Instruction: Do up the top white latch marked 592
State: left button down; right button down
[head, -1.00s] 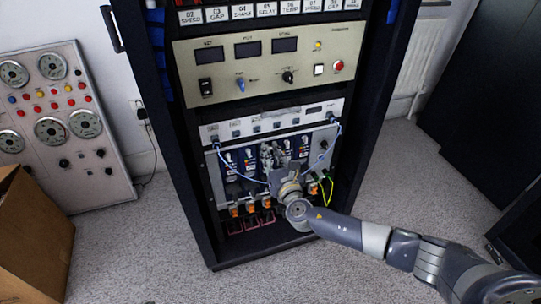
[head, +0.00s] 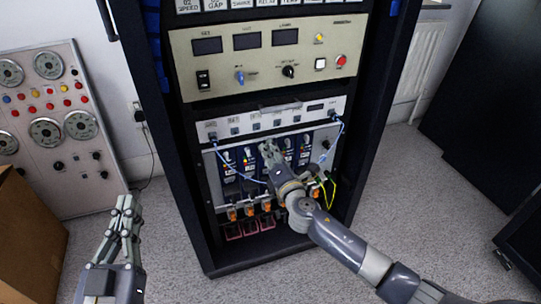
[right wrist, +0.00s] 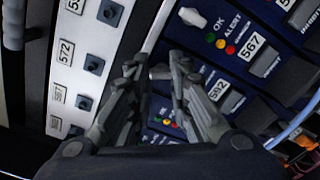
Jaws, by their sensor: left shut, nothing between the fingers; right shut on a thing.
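The rack module marked 592 (right wrist: 217,92) is a dark blue panel with a white number label in the right wrist view. My right gripper (right wrist: 158,70) is at its upper end, shut on a small pale piece, apparently its top white latch (right wrist: 160,73). The fingers hide most of that latch, so its exact position cannot be told. In the head view my right gripper (head: 268,151) reaches the row of blue modules and covers part of it. My left gripper (head: 127,208) is shut and empty, low at the left, away from the rack.
The module marked 567 (right wrist: 252,43) is beside it, with its own white latch (right wrist: 192,16). A white strip (right wrist: 75,55) with numbered sockets runs along the modules. Blue cables (head: 336,138) hang near the right gripper. A cardboard box (head: 30,235) stands at left.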

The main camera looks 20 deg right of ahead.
pick_arm(q)
jog(key=shift+s+d+r+t+h+b, duration=0.1)
jog(key=shift+s+r+t+h+b, duration=0.15)
jog(key=shift+s+r+t, duration=0.6)
jog(key=shift+r+t+h+b, duration=0.15)
jog(key=shift+r+t+h, duration=0.25)
jog(key=shift+r, duration=0.95)
pick_arm(e)
jog(key=shift+d+f+m, duration=0.1)
jog(key=shift+f+m, duration=0.1)
jog(key=shift+m, duration=1.25)
jog(key=shift+d+f+m, duration=0.1)
jog(key=shift+f+m, duration=0.05)
jog(key=shift+m, duration=1.3)
jog(key=c, duration=1.8)
grip_release()
pick_arm(q)
jog(key=shift+r, duration=0.15)
pick_arm(e)
jog(key=shift+o, duration=1)
jog(key=shift+r, duration=0.25)
jog(key=shift+s+a, duration=0.1)
